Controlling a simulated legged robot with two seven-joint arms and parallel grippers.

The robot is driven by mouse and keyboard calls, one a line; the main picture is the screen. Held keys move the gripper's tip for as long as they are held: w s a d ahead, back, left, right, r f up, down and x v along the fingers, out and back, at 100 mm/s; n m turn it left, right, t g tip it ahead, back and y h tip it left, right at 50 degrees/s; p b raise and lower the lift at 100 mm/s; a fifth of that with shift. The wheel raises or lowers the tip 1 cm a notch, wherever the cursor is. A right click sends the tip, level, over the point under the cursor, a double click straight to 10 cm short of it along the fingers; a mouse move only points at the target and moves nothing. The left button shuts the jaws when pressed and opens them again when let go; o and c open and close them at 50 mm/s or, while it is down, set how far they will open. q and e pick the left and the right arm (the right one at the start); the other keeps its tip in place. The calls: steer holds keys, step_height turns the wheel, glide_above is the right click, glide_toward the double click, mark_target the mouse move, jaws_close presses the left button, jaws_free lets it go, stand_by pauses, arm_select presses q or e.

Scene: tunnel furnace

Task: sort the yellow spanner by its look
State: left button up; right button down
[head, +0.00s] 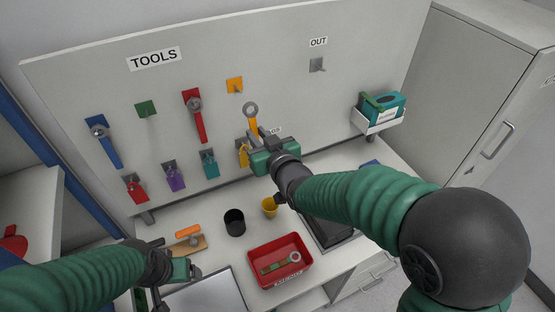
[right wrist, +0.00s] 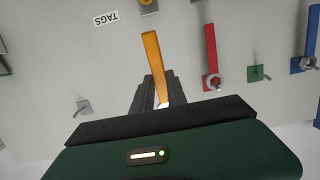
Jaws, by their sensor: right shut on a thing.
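The yellow spanner (head: 253,126) is in my right gripper (head: 265,140), in front of the tool board (head: 300,90). Its grey ring end points up in the head view. In the right wrist view, its yellow handle (right wrist: 153,55) sticks out past the jaws (right wrist: 155,92), and the ring end is mostly hidden. A yellow hook plate (head: 235,85) on the board is empty, just above left of the spanner. A grey hook plate (head: 317,64) under the OUT label is also empty. My left gripper (head: 185,270) is low at the left; its jaws are unclear.
Blue (head: 108,140) and red (head: 194,115) spanners hang on the board; a green plate (head: 146,109) is empty. Coloured tags hang below. A red bin (head: 280,284) holds a spanner. A black cup (head: 234,222) and yellow cup (head: 269,207) stand on the bench.

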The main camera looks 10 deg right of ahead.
mark_target(254, 128)
steer(key=shift+w+r, duration=0.15)
steer(key=shift+r, duration=0.25)
steer(key=shift+w, duration=0.5)
steer(key=shift+p+x, duration=0.55)
steer(key=shift+x, duration=1.1)
arm_select(q)
steer(key=shift+d+r, duration=0.2)
steer(key=shift+r, duration=0.2)
arm_select(e)
steer(key=shift+x, duration=2.5)
steer(key=shift+a+r, duration=0.15)
steer(key=c, duration=1.3)
jaws_free()
steer(key=shift+o, duration=0.2)
